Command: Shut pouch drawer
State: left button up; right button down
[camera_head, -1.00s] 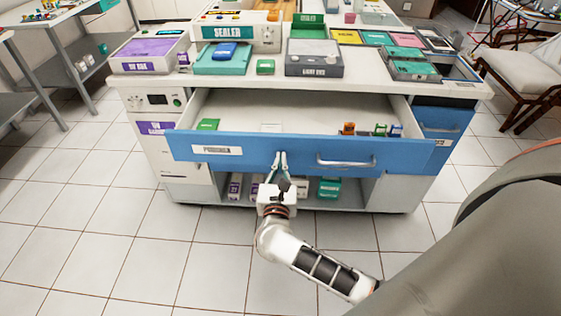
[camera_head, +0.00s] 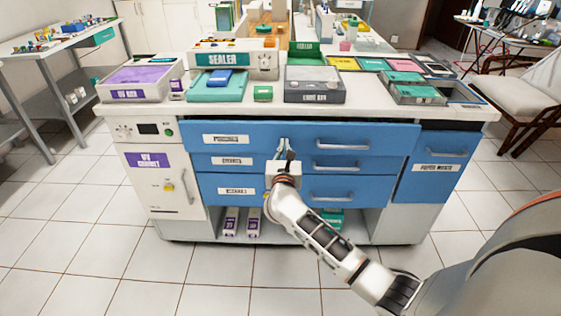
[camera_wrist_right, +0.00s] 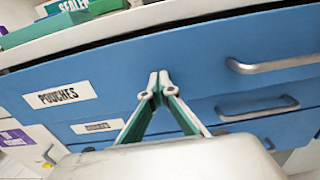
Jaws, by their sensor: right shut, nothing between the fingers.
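The pouch drawer (camera_head: 385,140) is the top blue drawer of the cabinet. In the right wrist view the closed fingertips (camera_wrist_right: 159,82) touch or nearly touch the blue panel. My left gripper is not in view.
Two more blue drawers, the middle one (camera_head: 380,162) and the bottom one (camera_head: 380,188), sit below. A UV cabinet (camera_head: 150,185) is at left. The worktop holds a sealer (camera_head: 222,59), trays and boxes. A chair (camera_head: 530,98) stands at right. The floor in front is clear.

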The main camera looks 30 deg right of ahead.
jog(key=x, duration=0.3)
jog(key=shift+w+d+f+b, duration=0.1)
jog(key=shift+w+d+b, duration=0.05)
jog(key=shift+w+b, duration=0.2)
jog(key=shift+d+r, duration=0.15)
jog(key=shift+r, duration=0.15)
jog(key=shift+r, duration=0.1)
